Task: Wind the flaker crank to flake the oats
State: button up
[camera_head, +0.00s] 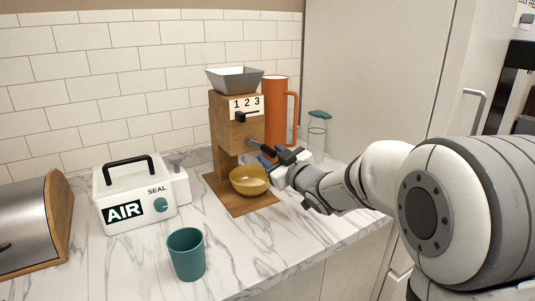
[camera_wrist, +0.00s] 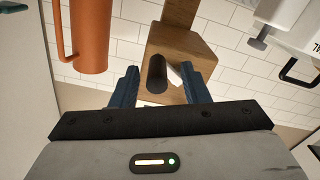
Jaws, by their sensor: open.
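The flaker (camera_head: 225,120) is a wooden block mill with a grey hopper (camera_head: 235,80) on top, a "1 2 3" scale and a black pointer (camera_head: 240,117). Its crank (camera_head: 253,143) is on the front, partly hidden by my gripper (camera_head: 270,157). In the wrist view the dark crank knob (camera_wrist: 157,74) lies between the two blue fingers of my gripper (camera_wrist: 160,82), which is open with gaps on both sides. A yellow bowl (camera_head: 249,181) stands on the flaker's wooden base below. No oats can be made out.
An orange jug (camera_head: 275,110) stands close behind the flaker, with a green-lidded glass jar (camera_head: 317,135) to its right. A white AIR/SEAL box (camera_head: 135,195), a metal bread bin (camera_head: 25,228) and a teal cup (camera_head: 186,255) are left. The front marble counter (camera_head: 245,250) is clear.

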jog(key=shift+v, duration=2.35)
jog(key=s+d+f+m+g+h+p, duration=0.3)
jog(key=s+d+m+g+h+p, duration=0.2)
jog(key=s+d+m+h, duration=0.65)
jog(key=s+d+f+g+y+p, duration=0.1)
jog(key=s+d+f+g+p, duration=0.2)
jog(key=s, duration=1.5)
jog(key=g, duration=0.4)
jog(key=shift+n, duration=0.35)
jog(key=shift+s+f+y, duration=0.1)
jog(key=shift+f+y, duration=0.05)
jog(key=shift+y, duration=0.1)
